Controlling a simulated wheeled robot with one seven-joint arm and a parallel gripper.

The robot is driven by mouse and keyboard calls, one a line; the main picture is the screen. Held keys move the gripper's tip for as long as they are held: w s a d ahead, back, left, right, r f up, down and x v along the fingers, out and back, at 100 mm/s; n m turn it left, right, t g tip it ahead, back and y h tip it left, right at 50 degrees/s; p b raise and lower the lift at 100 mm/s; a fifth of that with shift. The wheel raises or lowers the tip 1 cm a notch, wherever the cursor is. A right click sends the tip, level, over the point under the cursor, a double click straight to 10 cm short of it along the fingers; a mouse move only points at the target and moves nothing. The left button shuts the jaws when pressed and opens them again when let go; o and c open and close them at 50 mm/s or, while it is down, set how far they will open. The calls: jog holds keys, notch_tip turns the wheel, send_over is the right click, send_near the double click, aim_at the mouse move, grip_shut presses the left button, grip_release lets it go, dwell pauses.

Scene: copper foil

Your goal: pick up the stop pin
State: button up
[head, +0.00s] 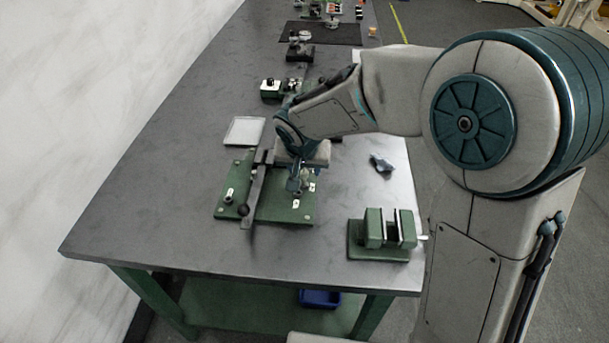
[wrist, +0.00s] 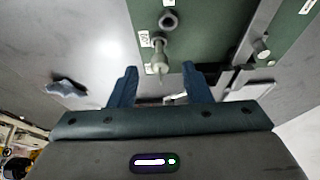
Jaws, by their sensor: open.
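The stop pin appears to be the small pale metal pin (wrist: 160,52) on the green base plate (wrist: 215,25), beside a white label. In the wrist view it stands between my gripper's (wrist: 159,72) two blue fingers, with a gap on each side. My gripper is open and empty. In the head view my gripper (head: 296,184) points down over the right part of the green plate (head: 275,212) and partly hides the pin there. A dark round socket or nut (wrist: 168,20) sits close to the pin.
A long dark bar with a knob (head: 244,210) crosses the plate left of my gripper. A green vise (head: 378,240) stands at the front right. A blue-grey piece (head: 381,163) lies to the right, and a pale tray (head: 244,131) behind left. The table's front left is clear.

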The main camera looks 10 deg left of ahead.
jog(key=shift+x, duration=1.3)
grip_shut()
jog(key=shift+r, duration=0.15)
